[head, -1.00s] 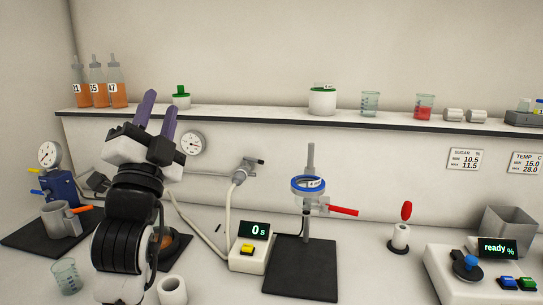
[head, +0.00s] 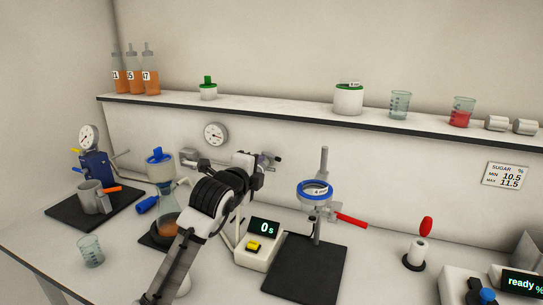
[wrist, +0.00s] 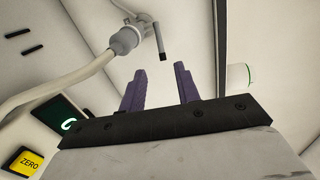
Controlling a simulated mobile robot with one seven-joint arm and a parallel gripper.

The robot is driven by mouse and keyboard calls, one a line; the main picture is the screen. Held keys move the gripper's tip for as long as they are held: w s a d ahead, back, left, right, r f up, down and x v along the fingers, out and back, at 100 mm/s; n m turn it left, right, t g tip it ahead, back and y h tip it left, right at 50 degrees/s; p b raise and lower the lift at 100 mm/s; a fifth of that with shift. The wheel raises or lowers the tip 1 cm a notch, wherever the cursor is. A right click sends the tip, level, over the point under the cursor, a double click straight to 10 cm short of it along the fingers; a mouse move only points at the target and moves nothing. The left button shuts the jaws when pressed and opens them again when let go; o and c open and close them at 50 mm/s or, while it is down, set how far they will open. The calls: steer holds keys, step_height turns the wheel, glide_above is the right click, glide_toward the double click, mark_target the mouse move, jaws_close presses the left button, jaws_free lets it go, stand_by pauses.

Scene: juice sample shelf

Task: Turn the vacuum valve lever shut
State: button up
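A grey valve with a pale hose is on the back wall. In the wrist view the valve (wrist: 127,38) is just beyond my fingers, and its thin grey lever (wrist: 157,38) with a dark tip points down toward the gap between them. In the head view the lever (head: 277,158) shows just right of my gripper (head: 252,163), which hides most of the valve. In the wrist view my gripper (wrist: 160,70) has two purple fingers apart, with nothing between them. The lever tip looks apart from the fingers; the exact distance is hard to tell.
A flask (head: 166,222) with a blue-topped funnel is left of my arm. The shelf (head: 270,111) runs above.

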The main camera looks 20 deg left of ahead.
mark_target(273, 158)
steer(key=w+p, duration=0.1)
steer(key=w, duration=0.2)
steer(key=w+f+p, duration=0.1)
steer(key=w, duration=0.2)
steer(key=w+p, duration=0.1)
steer(key=w, duration=0.2)
steer(key=shift+w+d+f, duration=0.2)
steer(key=shift+w+f, duration=0.1)
steer(key=shift+f, duration=0.05)
steer(key=shift+c, duration=0.2)
jaws_close()
